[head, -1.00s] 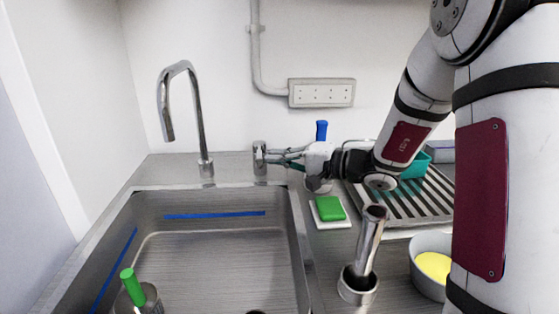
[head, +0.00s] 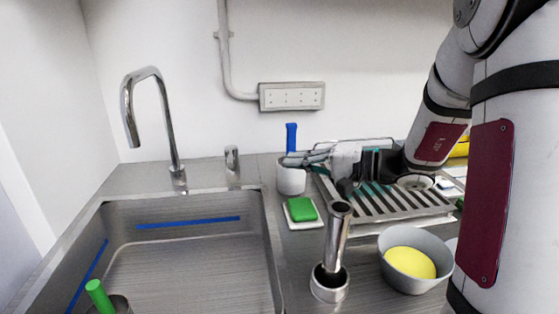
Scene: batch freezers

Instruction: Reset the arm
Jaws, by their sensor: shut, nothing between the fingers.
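My arm comes in from the right in the head view. Part of the rack (head: 400,207) is hidden behind my gripper and forearm.
A steel sink (head: 200,262) with a tall faucet (head: 172,125) fills the left. A small metal cylinder (head: 232,161) stands at its back edge. A green sponge (head: 302,209), a metal cup with a tube (head: 330,284) and a grey bowl (head: 395,278) with yellow inside stand on the counter.

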